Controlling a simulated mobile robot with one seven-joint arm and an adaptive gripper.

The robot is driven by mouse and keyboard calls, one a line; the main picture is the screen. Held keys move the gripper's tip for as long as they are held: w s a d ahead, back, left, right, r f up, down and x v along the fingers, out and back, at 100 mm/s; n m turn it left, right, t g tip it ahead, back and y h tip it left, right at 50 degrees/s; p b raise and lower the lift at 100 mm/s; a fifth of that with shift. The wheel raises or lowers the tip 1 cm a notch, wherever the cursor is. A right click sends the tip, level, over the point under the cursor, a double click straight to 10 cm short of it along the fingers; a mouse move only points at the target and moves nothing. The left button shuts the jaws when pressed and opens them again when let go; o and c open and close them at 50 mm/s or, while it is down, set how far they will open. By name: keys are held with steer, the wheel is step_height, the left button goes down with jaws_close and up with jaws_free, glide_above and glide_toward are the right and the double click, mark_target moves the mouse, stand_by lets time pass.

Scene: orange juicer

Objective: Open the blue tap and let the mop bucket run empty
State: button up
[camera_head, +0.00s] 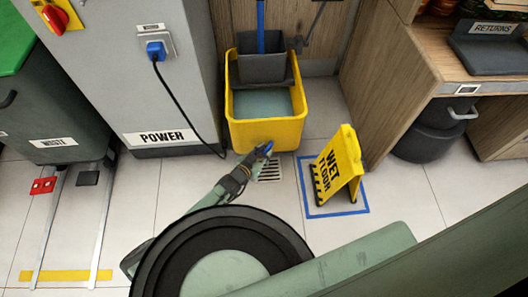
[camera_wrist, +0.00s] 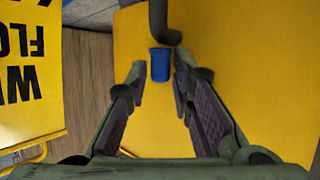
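The yellow mop bucket (camera_head: 267,135) stands on the floor against the back wall, with grey-blue water (camera_head: 262,103) in it. The blue tap (camera_head: 267,148) is low on its front; in the wrist view the blue tap (camera_wrist: 160,64) sits under a dark curved part (camera_wrist: 163,22). My gripper (camera_head: 252,160) is at the front of the bucket by the tap. In the wrist view my gripper (camera_wrist: 160,78) is open, its fingertips on either side of the tap with small gaps showing. Whether it touches the tap cannot be told.
A floor drain (camera_head: 270,170) lies below the bucket's front. A yellow wet floor sign (camera_head: 340,163) stands close on the right, inside a blue floor outline (camera_head: 308,199). A grey power cabinet (camera_head: 150,85) with a black cable (camera_head: 187,110) is on the left.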

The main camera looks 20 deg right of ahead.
steer(key=v, duration=1.1)
steer(key=shift+s+a+r, duration=0.2)
steer(key=shift+s+a, duration=0.05)
steer(key=shift+a, duration=0.05)
